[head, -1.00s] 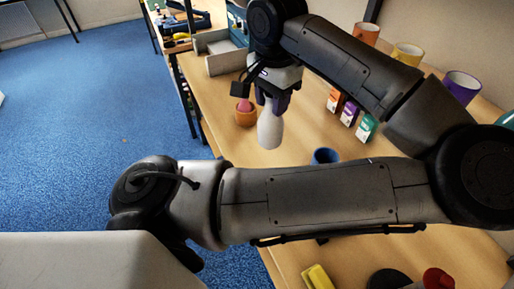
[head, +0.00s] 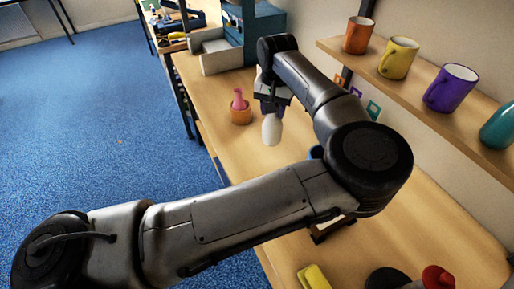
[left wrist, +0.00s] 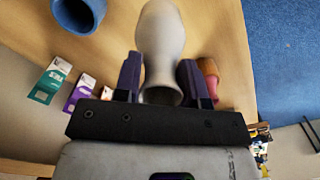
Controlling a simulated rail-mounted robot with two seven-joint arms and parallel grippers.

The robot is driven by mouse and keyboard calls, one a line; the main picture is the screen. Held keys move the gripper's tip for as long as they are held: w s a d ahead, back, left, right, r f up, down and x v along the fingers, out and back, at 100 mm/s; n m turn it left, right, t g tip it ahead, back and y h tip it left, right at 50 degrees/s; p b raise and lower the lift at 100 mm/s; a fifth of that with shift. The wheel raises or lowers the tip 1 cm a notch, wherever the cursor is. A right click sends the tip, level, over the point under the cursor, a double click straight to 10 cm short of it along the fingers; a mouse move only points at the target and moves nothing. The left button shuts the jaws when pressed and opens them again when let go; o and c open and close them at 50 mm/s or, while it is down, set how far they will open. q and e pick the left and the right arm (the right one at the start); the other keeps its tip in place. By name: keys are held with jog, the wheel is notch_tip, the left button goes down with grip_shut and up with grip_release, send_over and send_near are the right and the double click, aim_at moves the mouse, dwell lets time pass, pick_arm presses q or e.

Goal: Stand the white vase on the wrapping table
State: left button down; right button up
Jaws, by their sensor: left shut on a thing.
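The white vase (head: 271,130) is in my left gripper (head: 272,102), over the wooden wrapping table (head: 215,98) in the head view. In the left wrist view the vase (left wrist: 162,40) lies between the two dark fingers of the left gripper (left wrist: 160,80), which is shut on its narrow neck, with its mouth toward the palm. The vase looks upright in the head view. I cannot tell whether its base touches the table. My right gripper is not in view.
An orange pot with a pink object (head: 238,108) stands just left of the vase. A blue cup (left wrist: 78,14) and small cartons (left wrist: 48,85) are close by. A shelf (head: 410,88) with several mugs runs along the wall. A yellow object (head: 313,277) lies nearer.

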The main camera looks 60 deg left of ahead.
pick_arm(q)
jog(key=shift+w+f, duration=1.15)
jog(key=shift+f, duration=0.1)
jog(key=s+a+f+p, duration=0.1)
jog(key=a+f+p, duration=0.2)
jog(key=a+f, duration=0.7)
jog(key=shift+s+a+f, duration=0.1)
jog(key=shift+f, duration=0.1)
jog(key=shift+f, duration=0.15)
jog(key=c, duration=0.7)
grip_release()
